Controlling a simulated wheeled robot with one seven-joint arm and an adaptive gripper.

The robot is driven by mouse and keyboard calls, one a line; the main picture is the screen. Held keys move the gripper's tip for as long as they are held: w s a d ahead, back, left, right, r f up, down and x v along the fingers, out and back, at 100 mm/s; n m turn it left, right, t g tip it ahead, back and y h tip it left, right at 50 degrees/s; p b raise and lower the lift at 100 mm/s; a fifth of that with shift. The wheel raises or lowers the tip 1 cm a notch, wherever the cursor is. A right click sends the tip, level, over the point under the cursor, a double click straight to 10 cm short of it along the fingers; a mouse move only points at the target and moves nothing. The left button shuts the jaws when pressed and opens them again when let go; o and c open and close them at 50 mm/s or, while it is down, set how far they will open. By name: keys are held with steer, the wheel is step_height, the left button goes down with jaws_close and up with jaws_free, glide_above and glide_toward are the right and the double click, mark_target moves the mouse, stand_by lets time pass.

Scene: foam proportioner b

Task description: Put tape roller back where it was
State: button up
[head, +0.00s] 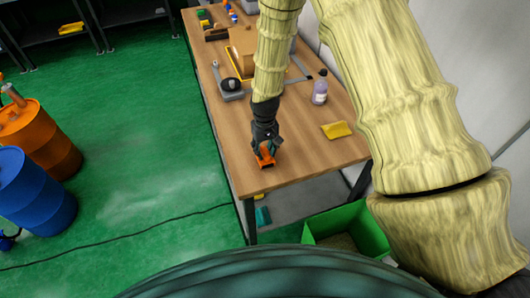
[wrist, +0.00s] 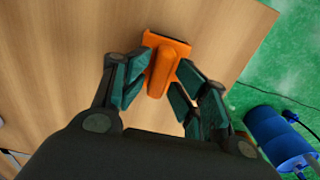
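An orange tool with a narrow handle and a wider far end (wrist: 163,65) sits between my gripper's fingers in the wrist view. I take it for the tape roller, though no roll shows clearly. My gripper (head: 266,148) points down over the near left end of the wooden table. Its teal finger pads (wrist: 163,72) close in on both sides of the handle and appear to touch it. The orange tool (head: 265,158) also shows under the fingertips in the head view. It is at or just above the table top; I cannot tell which.
On the table (head: 290,165) stand a purple bottle (head: 320,88), a yellow cloth-like piece (head: 336,130), a grey-black device (head: 230,88) and boxes farther back. A green bin (head: 348,228) is below the near end. Orange (head: 40,140) and blue (head: 35,190) drums stand left.

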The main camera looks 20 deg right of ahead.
mark_target(265, 151)
step_height(265, 151, up, 11)
steer(key=b, duration=0.3)
steer(key=shift+b, duration=0.4)
stand_by(0.5)
